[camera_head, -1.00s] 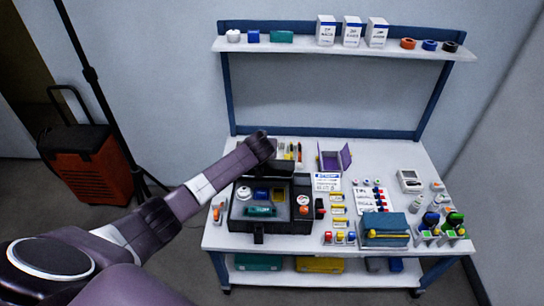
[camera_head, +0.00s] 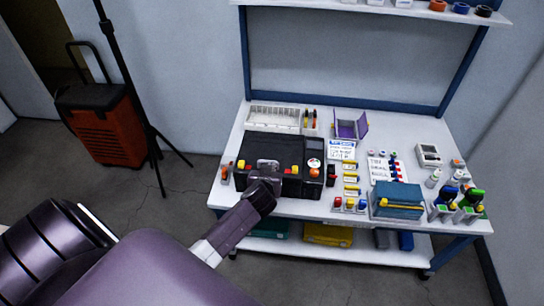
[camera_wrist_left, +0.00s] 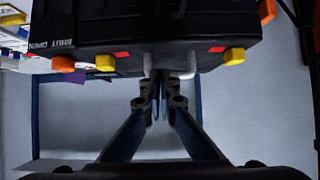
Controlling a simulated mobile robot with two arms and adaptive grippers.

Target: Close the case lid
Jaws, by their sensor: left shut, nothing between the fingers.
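The black case (camera_head: 282,148) sits on the left part of the workbench, and its lid lies down flat over it, so the inside is hidden. Yellow latches show on its front. My left gripper (camera_head: 267,170) is shut and empty at the middle of the case's front side. In the left wrist view the case (camera_wrist_left: 170,35) fills the top, with yellow and orange latches, red marks and partly hidden lettering. The shut fingers (camera_wrist_left: 160,85) are close to its grey handle parts; I cannot tell if they touch. My right gripper is not in view.
On the workbench (camera_head: 410,215) right of the case stand small yellow parts, a teal box (camera_head: 397,198) and bottles (camera_head: 470,200). A white tray (camera_head: 275,115) and an open purple box (camera_head: 350,127) are behind. An orange wheeled case (camera_head: 103,125) stands on the floor at left.

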